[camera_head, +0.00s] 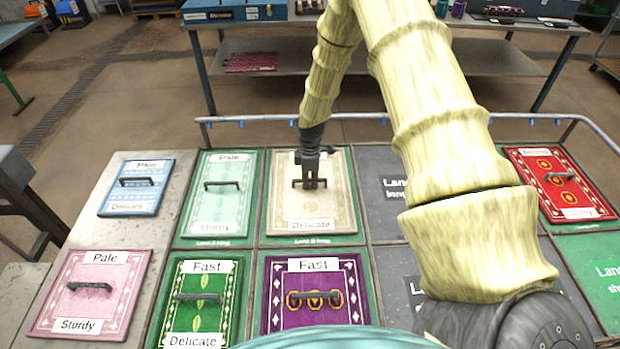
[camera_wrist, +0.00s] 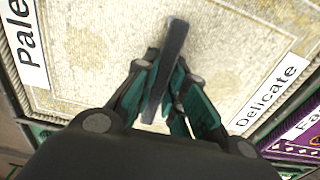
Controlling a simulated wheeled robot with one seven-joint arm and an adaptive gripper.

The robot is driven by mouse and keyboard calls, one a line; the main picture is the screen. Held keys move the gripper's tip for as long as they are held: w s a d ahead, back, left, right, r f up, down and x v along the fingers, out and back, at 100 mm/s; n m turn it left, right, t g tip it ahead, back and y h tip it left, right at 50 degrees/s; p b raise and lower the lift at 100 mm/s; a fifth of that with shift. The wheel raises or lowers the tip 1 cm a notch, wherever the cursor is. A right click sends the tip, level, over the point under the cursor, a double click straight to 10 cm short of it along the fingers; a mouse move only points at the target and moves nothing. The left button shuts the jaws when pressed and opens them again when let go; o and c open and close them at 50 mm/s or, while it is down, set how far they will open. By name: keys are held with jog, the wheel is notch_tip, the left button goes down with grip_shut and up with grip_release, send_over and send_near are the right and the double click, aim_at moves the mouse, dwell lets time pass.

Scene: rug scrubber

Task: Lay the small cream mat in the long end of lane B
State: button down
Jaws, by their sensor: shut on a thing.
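The cream mat (camera_head: 335,207) has a patterned face, a "Pale" label, a "Delicate" label and a dark bar handle. It appears to lie flat inside a green panel (camera_head: 312,241), whose front-edge lettering is too small to read surely. My gripper (camera_head: 311,184) points down at the middle of the mat and is shut on its handle. In the wrist view, the fingers (camera_wrist: 167,92) are on either side of the dark handle (camera_wrist: 174,45), with the cream face (camera_wrist: 240,60) below.
A pale green mat (camera_head: 222,208) lies left of it, and a purple mat (camera_head: 345,318) and a green mat (camera_head: 205,335) lie in front. Grey panels (camera_head: 378,168) are to the right, partly behind my arm. A metal rail (camera_head: 240,119) runs along the back. A red mat (camera_head: 572,165) is far right.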

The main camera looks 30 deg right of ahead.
aim_at(310, 180)
jog(key=shift+f, duration=0.15)
jog(key=c, duration=1.5)
grip_release()
jog(key=shift+o, duration=0.2)
notch_tip(310, 180, up, 12)
jog(key=b, duration=0.4)
jog(key=shift+r, duration=0.2)
